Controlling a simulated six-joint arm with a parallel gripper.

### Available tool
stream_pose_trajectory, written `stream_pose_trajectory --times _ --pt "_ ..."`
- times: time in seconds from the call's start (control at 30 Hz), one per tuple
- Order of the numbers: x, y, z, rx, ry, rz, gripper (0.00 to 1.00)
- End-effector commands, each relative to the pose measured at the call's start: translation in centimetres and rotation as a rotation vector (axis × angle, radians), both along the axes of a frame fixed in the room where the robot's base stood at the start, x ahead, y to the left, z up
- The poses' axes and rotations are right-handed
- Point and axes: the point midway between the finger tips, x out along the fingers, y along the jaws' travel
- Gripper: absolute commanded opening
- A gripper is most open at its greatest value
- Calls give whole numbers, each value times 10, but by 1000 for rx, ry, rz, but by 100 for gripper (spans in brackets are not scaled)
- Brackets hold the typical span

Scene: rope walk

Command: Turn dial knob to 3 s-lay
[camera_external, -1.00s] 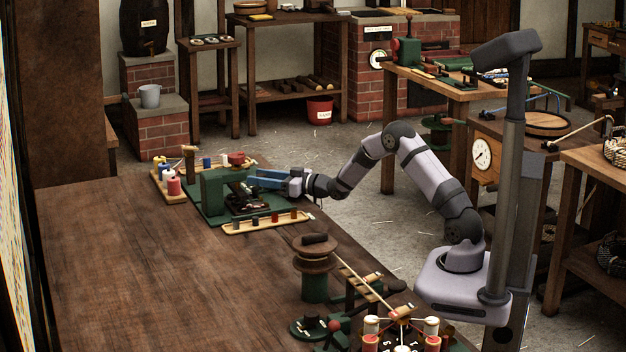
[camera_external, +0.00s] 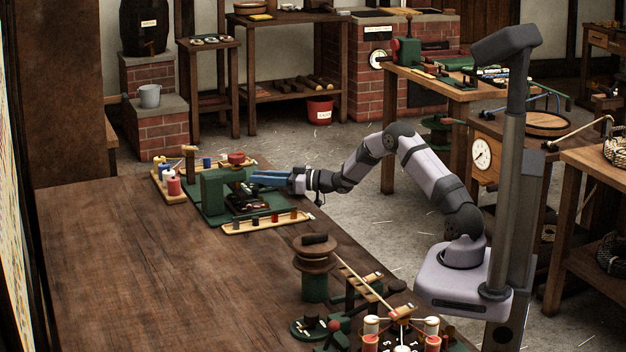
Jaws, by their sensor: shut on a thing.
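The green machine (camera_external: 213,193) stands on a green base near the far end of the long wooden bench, with a red round cap on top. My gripper (camera_external: 252,181) reaches in from the right, its blue fingers roughly level and pointing left at the machine's right side. The fingers are shut on the dial knob there. The knob is too small and covered to make out, and no dial marks or pointer setting can be read from this far.
A tray with several small pegs (camera_external: 240,227) lies just in front of the machine. A rack of coloured spools (camera_external: 165,192) stands on its left. Another green device with a brown reel (camera_external: 314,256) stands nearer on the bench. The bench's left part (camera_external: 150,260) is clear.

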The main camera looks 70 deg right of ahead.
Motion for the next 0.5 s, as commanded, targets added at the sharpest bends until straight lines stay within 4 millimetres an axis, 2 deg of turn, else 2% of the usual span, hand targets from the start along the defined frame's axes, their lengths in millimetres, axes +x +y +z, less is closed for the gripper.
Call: stream_pose_trajectory --times 0.5 --pt "0 -1 -1 0 -1 300 2"
